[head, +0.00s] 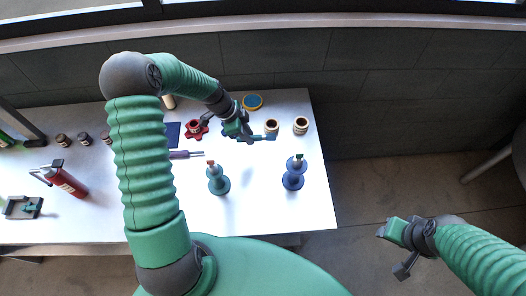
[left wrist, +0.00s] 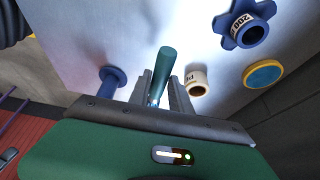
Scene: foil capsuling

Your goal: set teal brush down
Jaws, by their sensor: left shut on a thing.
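My left gripper (head: 240,129) is over the back right part of the white table (head: 325,215). In the left wrist view it (left wrist: 160,92) is shut on the teal brush (left wrist: 165,65), whose teal handle sticks out between the fingers. The brush's lower end is hidden by the gripper, and I cannot tell whether it touches the table. A teal stand (head: 218,181) and a blue stand (head: 294,174) are upright nearer the front. My right gripper (head: 390,250) is open and empty, off the table to the right.
A purple tool (head: 184,155) lies left. The front right table corner is clear.

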